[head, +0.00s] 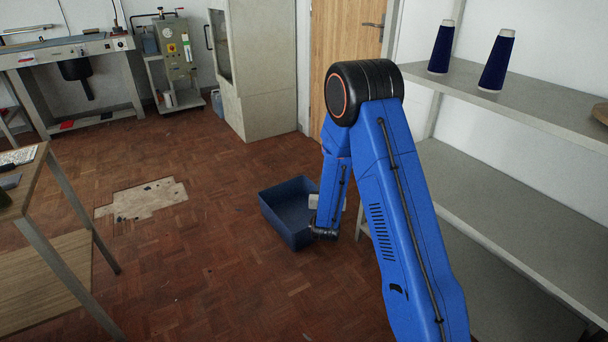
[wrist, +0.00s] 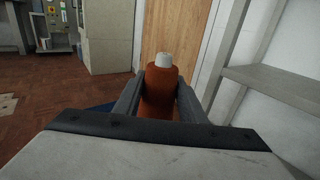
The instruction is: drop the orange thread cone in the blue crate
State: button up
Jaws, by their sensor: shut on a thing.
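The orange thread cone (wrist: 160,88) stands upright between the two fingers of my gripper (wrist: 160,100) in the wrist view. It has a white top, and its lower part is hidden by the gripper body. My gripper is shut on it. In the head view my blue arm hides the cone and most of the gripper. The blue crate (head: 276,222) sits on the floor, and my forearm and wrist are in front of its right side. A small strip of blue (wrist: 103,107) shows left of the gripper in the wrist view. The part of the crate floor that I see looks empty.
A grey shelf (head: 480,85) on the right bears two dark blue thread cones (head: 497,62). A wooden table (head: 25,185) stands at the left. A workbench (head: 70,50), a machine (head: 178,55) and a tall cabinet (head: 262,70) line the back. The parquet floor between is open.

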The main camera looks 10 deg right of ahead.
aim_at(302, 219)
jog(key=i+j+u, duration=0.15)
jog(key=i+u, duration=0.15)
jog(key=i, duration=0.45)
jog(key=i+u, duration=0.3)
jog(key=i, duration=0.4)
jog(key=i+l+u, duration=0.3)
jog(key=i, duration=0.4)
